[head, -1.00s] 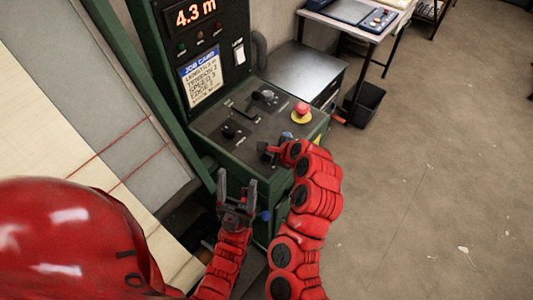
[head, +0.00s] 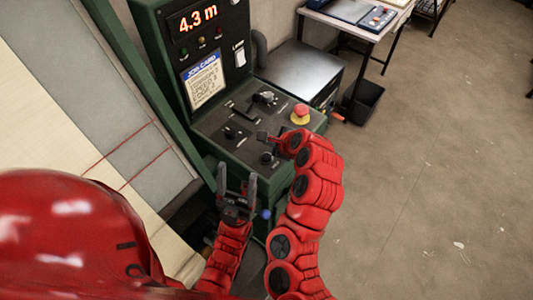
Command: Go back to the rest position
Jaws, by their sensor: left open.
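My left gripper (head: 237,177) is open and empty, fingers pointing up, in front of the green machine's control panel (head: 213,124). My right gripper (head: 268,138) is over the right part of the panel, left of the red emergency button (head: 301,111). It is seen from the side and small, so I cannot tell whether its jaws are open or whether it touches the panel. A black knob (head: 267,158) shows just below it. Another knob (head: 231,133) and a selector (head: 265,98) are on the panel.
The machine's display (head: 192,18) reads 4.3 m, above a job card (head: 204,80). A pale cloth (head: 60,115) lies on the slanted bed at left. A grey cabinet (head: 297,68), a table (head: 350,25) and a black bin (head: 364,104) stand behind. The floor (head: 440,180) at right is clear.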

